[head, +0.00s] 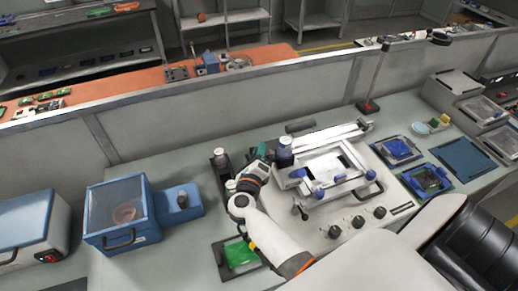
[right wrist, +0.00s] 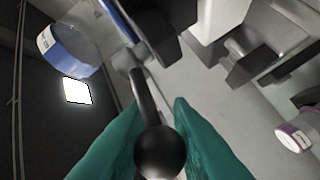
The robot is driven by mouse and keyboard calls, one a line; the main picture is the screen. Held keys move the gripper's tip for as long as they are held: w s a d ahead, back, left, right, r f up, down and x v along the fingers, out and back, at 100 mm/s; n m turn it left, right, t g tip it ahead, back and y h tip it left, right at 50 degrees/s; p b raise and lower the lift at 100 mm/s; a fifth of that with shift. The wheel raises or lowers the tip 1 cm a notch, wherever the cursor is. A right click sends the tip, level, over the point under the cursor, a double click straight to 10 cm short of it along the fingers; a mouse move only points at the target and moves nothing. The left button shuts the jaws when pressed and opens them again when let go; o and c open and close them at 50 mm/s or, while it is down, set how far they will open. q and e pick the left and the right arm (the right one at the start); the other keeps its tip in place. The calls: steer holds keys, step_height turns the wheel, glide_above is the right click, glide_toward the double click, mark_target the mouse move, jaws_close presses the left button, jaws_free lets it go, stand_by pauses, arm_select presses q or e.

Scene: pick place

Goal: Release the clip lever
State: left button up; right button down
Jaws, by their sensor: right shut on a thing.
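The clip lever (right wrist: 148,100) is a black rod with a round black ball at its end, in the right wrist view. The two green fingers of my right gripper (right wrist: 160,145) are on either side of the rod and ball, shut on it. In the head view my right gripper (head: 262,155) is at the left side of a white machine (head: 340,225) with a white frame and blue knobs. There the lever is too small and hidden to make out. My left gripper is not in view.
Blue-lidded jars (head: 285,152) stand close to the gripper. A green circuit board (head: 240,254) lies on a dark tray left of my arm. A blue box with a clear lid (head: 122,214) is further left. Blue trays (head: 398,149) lie to the right.

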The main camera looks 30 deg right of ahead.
steer(key=c, duration=1.3)
jaws_free()
steer(key=shift+w, duration=0.1)
steer(key=b+v, duration=0.3)
steer(key=v, duration=0.9)
steer(key=shift+b, duration=0.4)
